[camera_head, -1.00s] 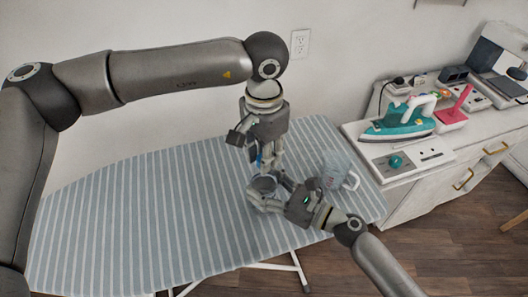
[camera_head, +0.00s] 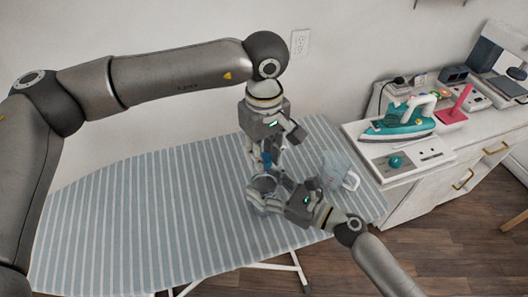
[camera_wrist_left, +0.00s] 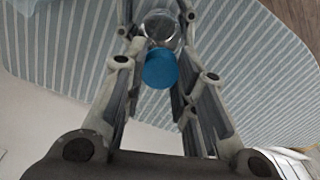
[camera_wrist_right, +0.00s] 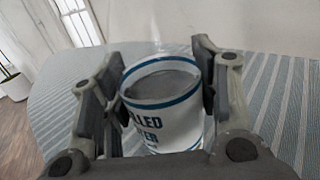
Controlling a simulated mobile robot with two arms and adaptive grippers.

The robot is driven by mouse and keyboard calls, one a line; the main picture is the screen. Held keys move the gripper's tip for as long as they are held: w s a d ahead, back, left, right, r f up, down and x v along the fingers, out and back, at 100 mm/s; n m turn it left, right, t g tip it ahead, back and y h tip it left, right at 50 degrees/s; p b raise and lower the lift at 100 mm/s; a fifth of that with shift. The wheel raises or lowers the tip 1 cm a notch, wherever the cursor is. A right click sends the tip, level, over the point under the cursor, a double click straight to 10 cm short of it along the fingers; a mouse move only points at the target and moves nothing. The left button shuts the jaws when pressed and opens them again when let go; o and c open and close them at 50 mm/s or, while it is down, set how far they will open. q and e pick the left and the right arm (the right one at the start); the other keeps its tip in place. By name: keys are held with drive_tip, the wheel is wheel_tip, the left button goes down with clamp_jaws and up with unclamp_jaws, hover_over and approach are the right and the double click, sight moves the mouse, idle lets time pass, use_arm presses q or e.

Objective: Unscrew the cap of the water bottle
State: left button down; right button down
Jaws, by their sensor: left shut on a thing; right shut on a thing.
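The water bottle is clear, with a white label (camera_wrist_right: 165,118) banded in blue, and stands upright on the ironing board. My right gripper (camera_head: 264,196) is shut on its body from the side; the fingers also show around the label in the right wrist view (camera_wrist_right: 160,95). The blue cap (camera_wrist_left: 160,68) is between the fingers of my left gripper (camera_head: 266,168), which points down from above and is shut on it. Part of the clear bottle (camera_wrist_left: 160,25) shows beyond the cap in the left wrist view. I cannot tell whether cap and bottle still touch.
A clear jug (camera_head: 340,168) with a handle stands on the striped ironing board (camera_head: 150,215), just right of the grippers. The board's left part is free. A white cabinet (camera_head: 420,175) at the right carries a teal iron (camera_head: 400,120) and sewing things.

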use_arm(q)
drive_tip(key=n, duration=3.3)
drive_tip(key=shift+r, duration=0.1)
drive_tip(key=n, duration=0.4)
